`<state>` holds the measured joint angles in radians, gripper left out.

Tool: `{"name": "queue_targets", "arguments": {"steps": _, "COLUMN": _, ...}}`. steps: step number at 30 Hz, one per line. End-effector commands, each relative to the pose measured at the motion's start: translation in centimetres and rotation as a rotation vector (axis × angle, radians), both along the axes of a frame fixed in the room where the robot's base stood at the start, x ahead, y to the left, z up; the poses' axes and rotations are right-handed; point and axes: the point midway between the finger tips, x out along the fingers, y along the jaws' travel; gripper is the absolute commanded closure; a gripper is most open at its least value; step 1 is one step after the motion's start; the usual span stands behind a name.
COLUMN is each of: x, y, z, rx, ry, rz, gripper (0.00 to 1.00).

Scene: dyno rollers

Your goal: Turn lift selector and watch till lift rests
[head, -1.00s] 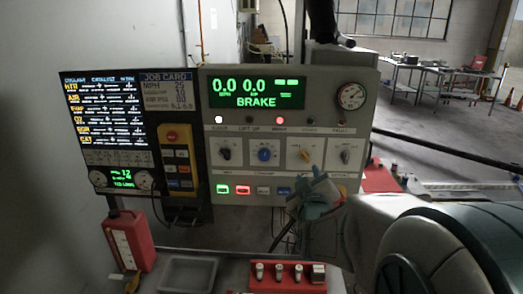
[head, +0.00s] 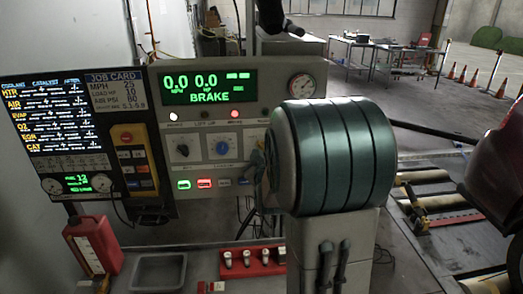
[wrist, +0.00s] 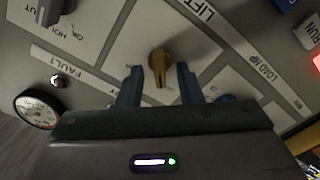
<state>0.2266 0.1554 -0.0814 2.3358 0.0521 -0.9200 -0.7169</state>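The lift selector is a yellow knob (wrist: 159,62) on a pale plate, with a "LIFT" label beside it in the wrist view. Its narrow end points down in that picture. My gripper (wrist: 159,84) is open, with its two blue fingers at either side of the knob's lower end and a gap on both sides. In the head view my gripper (head: 258,165) is at the grey control panel (head: 250,205), and my arm hides the yellow knob. The panel's display (head: 208,86) reads 0.0, 0.0 and BRAKE. The lift itself cannot be made out.
A dark knob (head: 183,150) and a blue knob (head: 222,147) sit left of my gripper. Lit green (head: 184,185) and red (head: 204,183) buttons are below. A round gauge (head: 302,86) is above. A red car (head: 500,160) stands at the right near floor rollers (head: 425,177).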

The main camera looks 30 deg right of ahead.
Motion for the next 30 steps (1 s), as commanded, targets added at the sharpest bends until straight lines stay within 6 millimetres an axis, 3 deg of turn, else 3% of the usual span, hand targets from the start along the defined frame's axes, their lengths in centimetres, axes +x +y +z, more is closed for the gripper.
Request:
{"name": "queue_targets", "arguments": {"steps": 5, "x": -0.01, "y": 0.01, "z": -0.01, "rx": 0.000, "ry": 0.000, "rz": 0.000, "gripper": 0.67}}
{"name": "queue_targets", "arguments": {"steps": 9, "x": -0.01, "y": 0.02, "z": 0.00, "rx": 0.000, "ry": 0.000, "rz": 0.000, "gripper": 1.00}}
{"name": "queue_targets", "arguments": {"steps": 20, "x": -0.03, "y": 0.02, "z": -0.18, "rx": 0.023, "ry": -0.010, "rz": 0.000, "gripper": 1.00}}
{"name": "queue_targets", "arguments": {"steps": 30, "x": -0.06, "y": -0.04, "z": -0.71, "rx": 0.207, "ry": -0.081, "rz": 0.002, "gripper": 1.00}}
